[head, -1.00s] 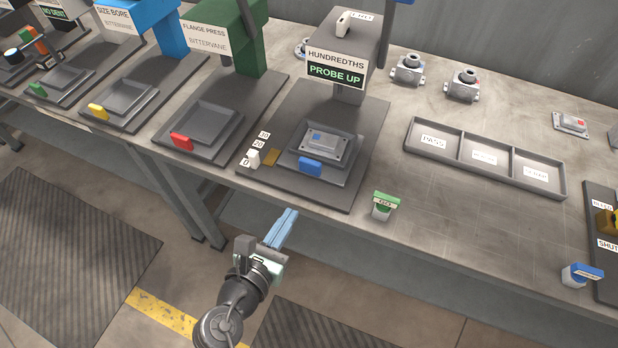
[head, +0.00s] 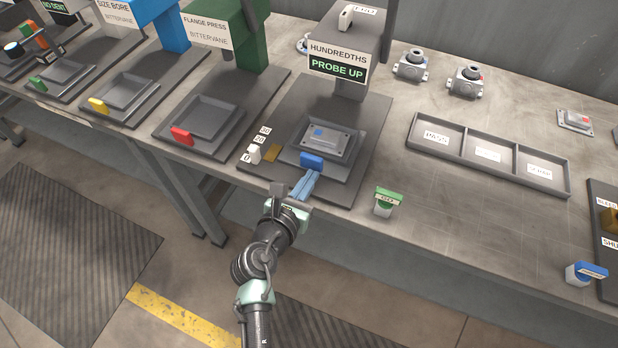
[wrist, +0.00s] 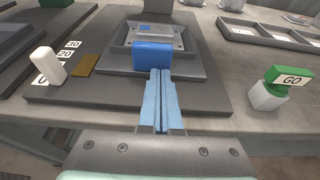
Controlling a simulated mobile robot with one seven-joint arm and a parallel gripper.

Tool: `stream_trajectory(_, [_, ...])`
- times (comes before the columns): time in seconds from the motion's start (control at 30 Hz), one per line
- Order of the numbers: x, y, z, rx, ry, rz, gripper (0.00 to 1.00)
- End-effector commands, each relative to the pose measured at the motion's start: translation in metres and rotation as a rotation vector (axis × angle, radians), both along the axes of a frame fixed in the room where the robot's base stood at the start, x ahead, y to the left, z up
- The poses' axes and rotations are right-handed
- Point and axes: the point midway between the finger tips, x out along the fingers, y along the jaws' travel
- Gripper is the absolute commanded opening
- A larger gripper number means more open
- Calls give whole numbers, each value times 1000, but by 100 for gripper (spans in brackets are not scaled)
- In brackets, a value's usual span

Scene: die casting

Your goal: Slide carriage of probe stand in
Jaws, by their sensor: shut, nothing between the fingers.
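The probe stand (head: 345,60) carries a sign reading HUNDREDTHS, PROBE UP. Its carriage (head: 345,163) is a grey plate on the dark base, with a blue handle block (head: 311,161) at its front edge. A grey metal part (head: 327,138) with a blue mark lies on the carriage. My gripper (head: 308,176) is shut and empty, its blue fingers pointing at the front of the handle. In the wrist view the fingertips (wrist: 157,72) meet the lower edge of the blue handle (wrist: 153,55); they look touching or nearly so.
A white lever (head: 253,154) beside a 0, 20, 30 scale and a brass plate (head: 272,153) are left of the carriage. A green GO block (head: 386,201) stands to the right. A three-part tray (head: 488,155) lies farther right, with bare bench before it.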

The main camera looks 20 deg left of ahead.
Motion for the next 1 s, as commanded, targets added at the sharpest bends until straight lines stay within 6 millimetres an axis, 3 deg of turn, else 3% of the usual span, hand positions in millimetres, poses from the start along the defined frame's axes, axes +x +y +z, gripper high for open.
stream_trajectory(0.17, [15, -1, 2, -1, -2, -3, 0])
stream_trajectory(0.4, [65, -3, 2, 0, -3, -3, 0])
stream_trajectory(0.6, [93, -4, 0, 0, -1, -2, 0])
stream_trajectory(1.0, [102, -4, 2, 1, -5, 0, 0])
